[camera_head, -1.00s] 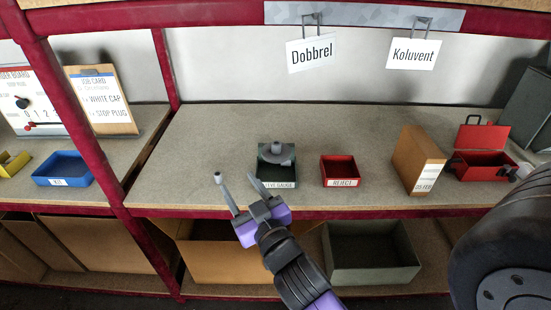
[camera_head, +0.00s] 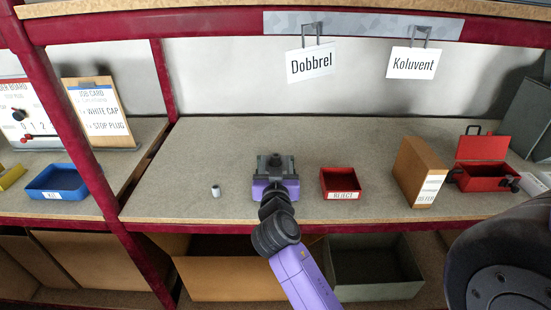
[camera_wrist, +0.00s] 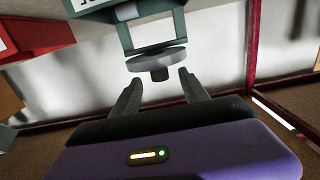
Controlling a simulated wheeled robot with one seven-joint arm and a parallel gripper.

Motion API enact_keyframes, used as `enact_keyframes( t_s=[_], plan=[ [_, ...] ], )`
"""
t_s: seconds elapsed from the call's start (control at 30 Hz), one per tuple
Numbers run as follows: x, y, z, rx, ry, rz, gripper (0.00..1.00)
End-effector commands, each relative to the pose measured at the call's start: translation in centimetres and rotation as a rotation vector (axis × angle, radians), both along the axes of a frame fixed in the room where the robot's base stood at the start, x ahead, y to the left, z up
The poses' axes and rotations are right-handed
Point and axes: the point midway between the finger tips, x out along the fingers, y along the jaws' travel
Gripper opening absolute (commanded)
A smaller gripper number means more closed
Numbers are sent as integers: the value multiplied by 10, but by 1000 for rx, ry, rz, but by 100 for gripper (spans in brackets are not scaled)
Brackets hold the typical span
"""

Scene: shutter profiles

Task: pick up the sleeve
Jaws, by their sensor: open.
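A small pale grey cylinder (camera_head: 215,190), which looks like the sleeve, stands upright on the shelf board, left of my gripper and apart from it. My gripper (camera_head: 275,163) is over the green sleeve gauge tray and hides most of it in the head view. In the wrist view my gripper (camera_wrist: 158,80) is open. A grey disc with a short stub (camera_wrist: 157,62) shows just beyond and between its fingertips, in front of the green tray frame (camera_wrist: 152,32). I cannot tell whether the fingers touch the disc.
A red reject tray (camera_head: 340,195) is close on the right. A brown box (camera_head: 416,172) and an open red toolbox (camera_head: 481,181) are farther right. A blue tray (camera_head: 60,180) lies beyond the left post. The board behind my gripper is clear.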

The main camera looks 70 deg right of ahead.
Motion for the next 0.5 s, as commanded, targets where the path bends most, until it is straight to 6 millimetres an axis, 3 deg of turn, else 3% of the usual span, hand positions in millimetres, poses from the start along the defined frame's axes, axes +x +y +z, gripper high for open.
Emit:
enact_keyframes(
  t_s=[0.2,0.5],
  plan=[
    [11,-28,1,-1,1,-2,52],
    [14,-32,-1,-1,0,0,52]
  ],
)
